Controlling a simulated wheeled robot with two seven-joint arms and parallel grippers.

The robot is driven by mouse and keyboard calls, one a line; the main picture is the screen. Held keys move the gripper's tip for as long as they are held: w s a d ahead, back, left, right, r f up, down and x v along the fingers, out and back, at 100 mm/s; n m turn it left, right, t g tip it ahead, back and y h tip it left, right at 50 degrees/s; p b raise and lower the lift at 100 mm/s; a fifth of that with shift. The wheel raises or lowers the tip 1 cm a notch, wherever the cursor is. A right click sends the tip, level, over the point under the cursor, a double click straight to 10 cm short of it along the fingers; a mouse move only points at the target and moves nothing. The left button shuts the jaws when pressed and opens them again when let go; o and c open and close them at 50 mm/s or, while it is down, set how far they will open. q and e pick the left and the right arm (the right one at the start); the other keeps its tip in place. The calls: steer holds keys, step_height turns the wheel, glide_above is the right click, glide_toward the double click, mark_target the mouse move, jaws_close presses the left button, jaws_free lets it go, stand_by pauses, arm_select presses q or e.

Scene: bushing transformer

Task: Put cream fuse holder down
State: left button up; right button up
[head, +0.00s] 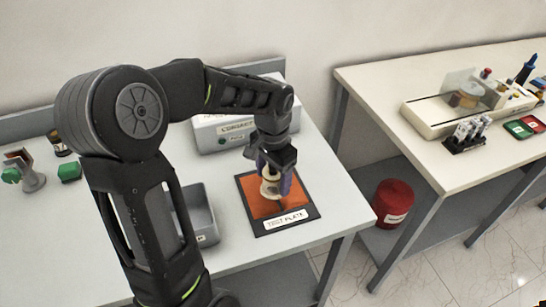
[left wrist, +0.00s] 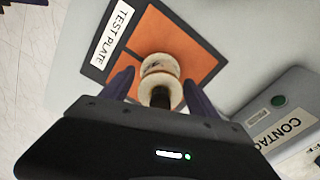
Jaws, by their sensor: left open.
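The cream fuse holder (head: 268,187) stands on the orange test plate (head: 262,207), which has a dark border and a "TEST PLATE" label. In the left wrist view the fuse holder (left wrist: 160,68) shows cream round ends and a dark middle part, on the orange area of the plate (left wrist: 195,45). My left gripper (head: 275,190) is low over the plate, with its fingers on either side of the fuse holder. The fingers (left wrist: 160,88) are open, with a gap to the holder on both sides. My right gripper is not in view.
A grey contact box (head: 208,136) with a green button stands behind the plate. A grey bin (head: 200,215) is left of it, partly behind my arm. Green parts (head: 70,171) lie at the far left. A red drum (head: 392,203) sits under the right table (head: 440,170).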

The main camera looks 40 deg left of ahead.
arm_select(q)
step_height(320, 180, up, 11)
steer(key=shift+b, duration=0.4)
stand_by(0.4)
